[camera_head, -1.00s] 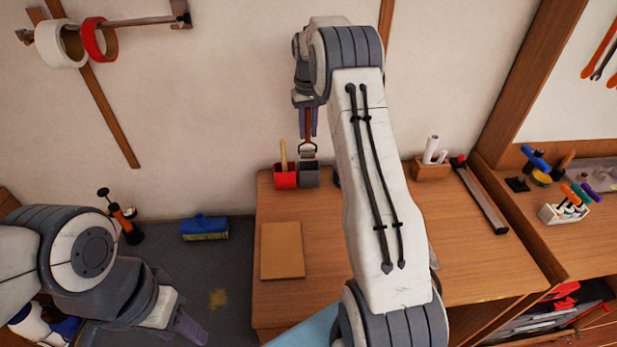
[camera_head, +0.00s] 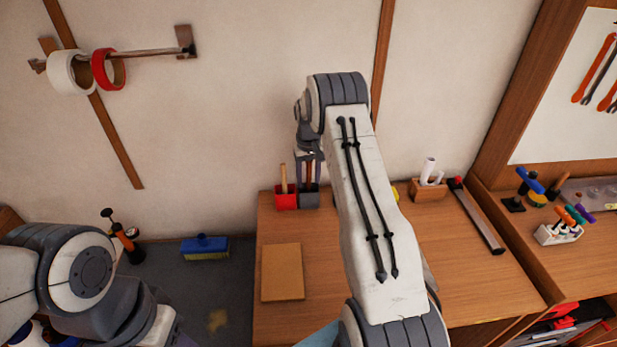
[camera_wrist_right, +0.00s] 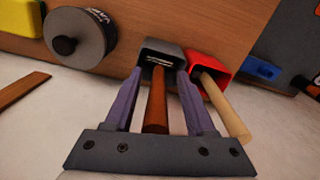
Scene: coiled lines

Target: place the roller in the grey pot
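The grey pot (camera_head: 309,200) stands at the back left of the workbench, beside the red pot. The roller's brown handle (camera_head: 309,172) rises from it; in the right wrist view the handle (camera_wrist_right: 156,105) leads into the grey pot (camera_wrist_right: 150,54), with the roller's metal part inside its mouth and the rest hidden. My right gripper (camera_wrist_right: 158,75) is above the pot. Its fingers stand apart on both sides of the handle, with gaps visible. It also shows in the head view (camera_head: 310,184). My left gripper is at the bottom left, almost wholly cut off by the picture's edge.
The red pot (camera_head: 286,201) holds a tool with a pale wooden handle (camera_head: 283,178). A brown board (camera_head: 283,272) lies on the bench in front. A wooden block with white rolls (camera_head: 429,190) stands to the right. The wall is close behind the pots.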

